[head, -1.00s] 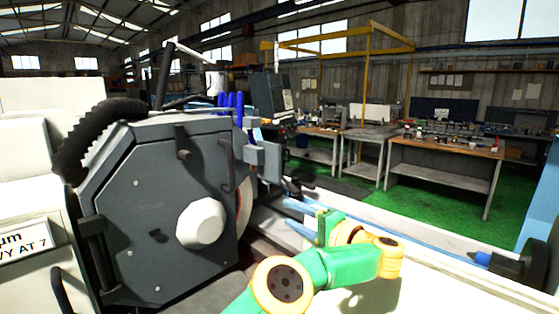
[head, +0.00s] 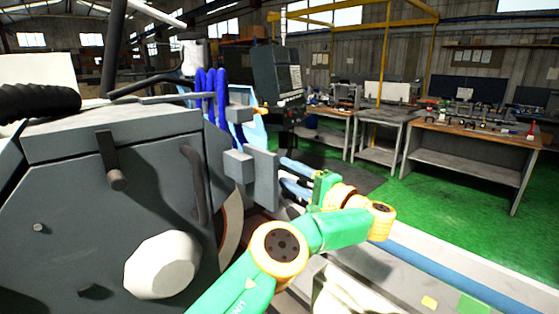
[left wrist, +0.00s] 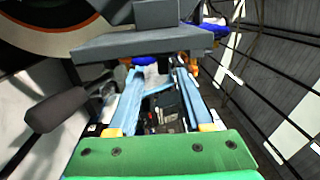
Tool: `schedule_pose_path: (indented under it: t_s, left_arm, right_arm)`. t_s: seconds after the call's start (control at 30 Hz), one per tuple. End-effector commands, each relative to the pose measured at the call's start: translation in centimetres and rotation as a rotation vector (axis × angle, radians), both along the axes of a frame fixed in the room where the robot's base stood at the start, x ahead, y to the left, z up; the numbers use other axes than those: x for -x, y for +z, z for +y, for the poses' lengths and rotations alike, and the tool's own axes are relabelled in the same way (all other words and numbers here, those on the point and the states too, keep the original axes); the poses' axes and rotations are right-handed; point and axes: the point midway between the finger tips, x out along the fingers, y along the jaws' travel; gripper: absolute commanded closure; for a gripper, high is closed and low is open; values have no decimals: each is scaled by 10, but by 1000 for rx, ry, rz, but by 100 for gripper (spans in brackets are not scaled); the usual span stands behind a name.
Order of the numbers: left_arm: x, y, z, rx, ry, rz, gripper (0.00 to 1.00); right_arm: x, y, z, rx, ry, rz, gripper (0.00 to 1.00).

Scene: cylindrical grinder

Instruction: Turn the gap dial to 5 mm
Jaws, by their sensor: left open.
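I cannot make out a gap dial or its scale in either view. The grinder's dark grey wheel guard (head: 60,180) fills the left of the head view, with a white faceted knob (head: 162,265) on its face. My left gripper (head: 284,173) is open, its two blue fingers pointing at a grey block bracket (head: 262,178) beside the guard. My right gripper is not in view.
The grinding wheel (head: 231,222) shows at the guard's right edge. A dark handle (left wrist: 55,108) is left of the fingers in the wrist view. Blue hoses (head: 212,95) and a control panel (head: 277,85) stand behind. Workbenches (head: 470,150) are farther off across green floor.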

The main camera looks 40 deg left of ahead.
Motion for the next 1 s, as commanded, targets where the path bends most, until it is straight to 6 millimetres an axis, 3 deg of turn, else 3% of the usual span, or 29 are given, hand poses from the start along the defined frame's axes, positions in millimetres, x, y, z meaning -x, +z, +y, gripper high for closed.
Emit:
schedule_pose_path:
  t_s: [0.03,0.2,0.47,0.5,0.67,0.7,1.0]
  left_arm:
    - [0,6,11,1,5,1,50]
    - [-2,6,37,0,4,1,50]
    - [-3,3,42,0,1,0,50]
    - [-3,3,42,0,1,0,53]
    - [-4,3,42,0,0,1,96]
    - [-4,3,42,1,0,1,100]
    - [-4,2,41,-37,-1,2,100]
  right_arm:
    - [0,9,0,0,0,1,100]
    - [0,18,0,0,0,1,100]
    - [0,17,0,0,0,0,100]
    - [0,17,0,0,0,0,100]
    - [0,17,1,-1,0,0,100]
    - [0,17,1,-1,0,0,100]
    - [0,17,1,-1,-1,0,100]
